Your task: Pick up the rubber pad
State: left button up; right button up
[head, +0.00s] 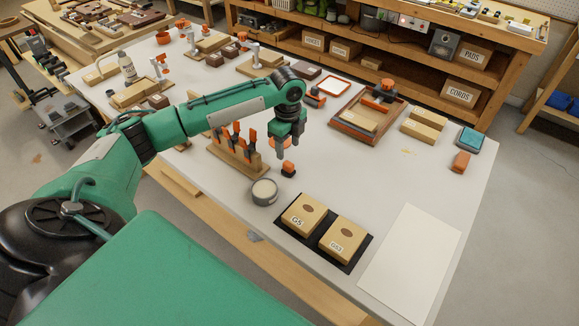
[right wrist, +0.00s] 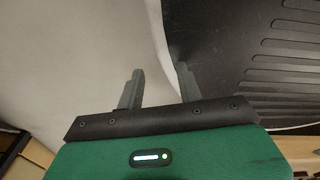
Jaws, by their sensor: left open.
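My left gripper (head: 291,148) is open, pointing down above the white table. A small stamp-like piece (head: 288,169) with an orange top and dark base stands just below it, apart from the fingers as far as I can tell. I cannot tell for sure which thing is the rubber pad. A flat black mat (head: 365,242) lies under two tan blocks marked G5 (head: 304,214) and G52 (head: 343,240). A teal-topped pad (head: 470,139) lies at the right edge. My right gripper (right wrist: 160,86) is open and empty in the right wrist view.
A wooden rack (head: 236,158) of orange-handled tools stands left of the left gripper. A round tin (head: 264,192) sits near the front edge. A white sheet (head: 411,262) lies at the right. A framed tray (head: 367,118) is farther back. The table's middle right is clear.

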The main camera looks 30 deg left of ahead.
aim_at(288, 163)
pick_arm(q)
notch_tip(288, 163, down, 3)
jog(key=shift+r, duration=0.15)
notch_tip(288, 163, down, 2)
jog(key=shift+d+p, duration=0.1)
jog(key=shift+p, duration=0.2)
notch_tip(288, 163, down, 3)
jog(key=shift+f, duration=0.4)
jog(key=c, duration=1.1)
pick_arm(e)
jog(key=shift+s+r, duration=0.15)
jog(key=shift+r, duration=0.1)
pick_arm(q)
jog(key=shift+r, duration=0.1)
